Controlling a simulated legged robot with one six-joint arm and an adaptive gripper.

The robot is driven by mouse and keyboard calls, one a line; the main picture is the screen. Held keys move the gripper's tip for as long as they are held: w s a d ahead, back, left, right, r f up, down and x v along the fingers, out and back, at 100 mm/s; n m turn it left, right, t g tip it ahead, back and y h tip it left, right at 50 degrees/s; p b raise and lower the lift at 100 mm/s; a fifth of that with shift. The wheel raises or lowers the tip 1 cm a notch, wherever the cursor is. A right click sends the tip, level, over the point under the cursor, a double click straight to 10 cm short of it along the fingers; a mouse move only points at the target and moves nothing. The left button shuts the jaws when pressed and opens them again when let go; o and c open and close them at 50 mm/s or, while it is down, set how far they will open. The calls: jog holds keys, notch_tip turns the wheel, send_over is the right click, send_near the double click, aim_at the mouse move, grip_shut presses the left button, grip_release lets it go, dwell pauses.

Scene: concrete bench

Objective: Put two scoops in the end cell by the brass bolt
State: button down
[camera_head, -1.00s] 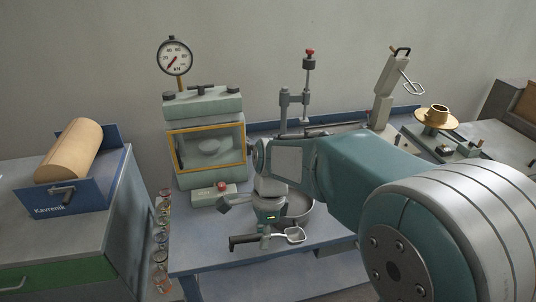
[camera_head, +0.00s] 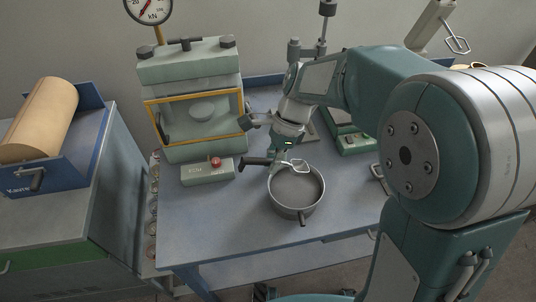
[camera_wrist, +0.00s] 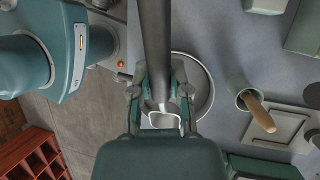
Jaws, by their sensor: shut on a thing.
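My gripper (camera_head: 285,156) is shut on the dark handle of a scoop (camera_head: 256,161). The scoop's pale metal head (camera_head: 300,166) is over the far rim of a round grey pan (camera_head: 292,213) on the blue bench. In the wrist view the dark handle (camera_wrist: 155,45) runs up from my gripper (camera_wrist: 160,92), and the scoop head (camera_wrist: 165,121) shows below it, in front of the pan (camera_wrist: 206,82). I cannot tell whether the scoop holds anything. I cannot make out any row of cells or a brass bolt; my arm hides part of the bench.
A press with a yellow-framed window (camera_head: 197,122) and a control box with a red button (camera_head: 208,173) stand left of the pan. A green cup with a wooden-handled tool (camera_wrist: 240,88) stands beside the pan in the wrist view. The bench front is clear.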

jog(key=d+f+y, duration=0.1)
jog(key=d+f+g+y, duration=0.1)
jog(key=y, duration=0.1)
jog(key=shift+w+f, duration=0.15)
jog(key=shift+w, duration=0.15)
jog(key=shift+n+g+y, duration=0.3)
jog(key=shift+g+y, duration=0.1)
jog(key=shift+y, duration=0.1)
jog(key=shift+w+d+f, duration=0.1)
jog(key=shift+d+f, duration=0.05)
jog(key=shift+f, duration=2.75)
jog(key=s+a+r+t+h, duration=0.1)
jog(key=a+r+t+h, duration=0.2)
jog(key=r+h, duration=0.2)
jog(key=shift+a+r+m+h, duration=0.15)
jog(key=shift+r+m+h, duration=0.25)
jog(key=shift+h, duration=0.5)
